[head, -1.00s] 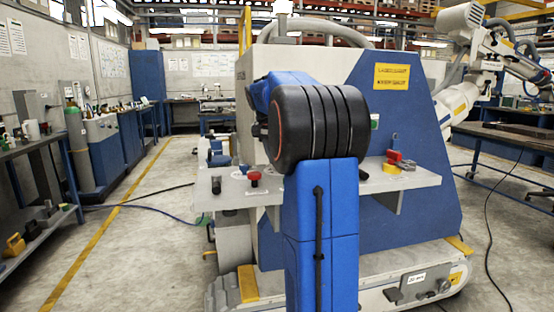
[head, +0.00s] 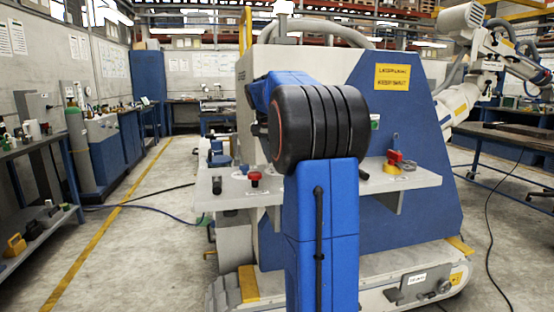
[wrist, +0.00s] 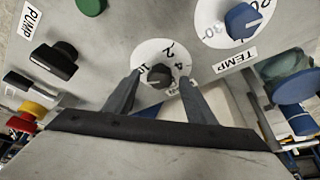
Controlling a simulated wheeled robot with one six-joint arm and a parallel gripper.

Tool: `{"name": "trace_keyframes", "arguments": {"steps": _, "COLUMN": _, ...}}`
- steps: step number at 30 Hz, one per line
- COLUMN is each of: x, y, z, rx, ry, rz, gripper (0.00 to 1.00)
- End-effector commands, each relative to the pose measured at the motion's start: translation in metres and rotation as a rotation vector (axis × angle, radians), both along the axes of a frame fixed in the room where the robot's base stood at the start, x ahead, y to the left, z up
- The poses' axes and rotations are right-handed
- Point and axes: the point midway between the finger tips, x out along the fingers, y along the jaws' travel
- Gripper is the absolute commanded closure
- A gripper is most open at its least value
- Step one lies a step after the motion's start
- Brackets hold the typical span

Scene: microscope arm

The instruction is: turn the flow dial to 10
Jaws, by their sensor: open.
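In the wrist view a small dark knob (wrist: 160,75) sits on a round white dial plate (wrist: 153,49). The numbers 2 and 4 show on the plate, with what looks like 10 beside the left finger. My gripper (wrist: 160,77) is open, with one finger on each side of the knob. I cannot tell whether the fingers touch it, or exactly where the knob points. In the head view my arm hides this dial and my gripper.
In the wrist view a blue TEMP knob (wrist: 242,21) is at upper right. A black PUMP switch (wrist: 55,61) and a red knob (wrist: 22,122) are at left. The grey shelf (head: 418,180) holding controls juts from the blue-and-white machine (head: 400,120) in the head view.

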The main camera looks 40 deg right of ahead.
Motion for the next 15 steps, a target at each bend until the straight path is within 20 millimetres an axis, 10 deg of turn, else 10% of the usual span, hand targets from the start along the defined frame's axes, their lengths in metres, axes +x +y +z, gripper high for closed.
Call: {"name": "trace_keyframes", "arguments": {"steps": 15, "x": -0.007, "y": 0.034, "z": 0.085, "rx": -0.001, "ry": -0.003, "rz": 0.001, "gripper": 0.50}}
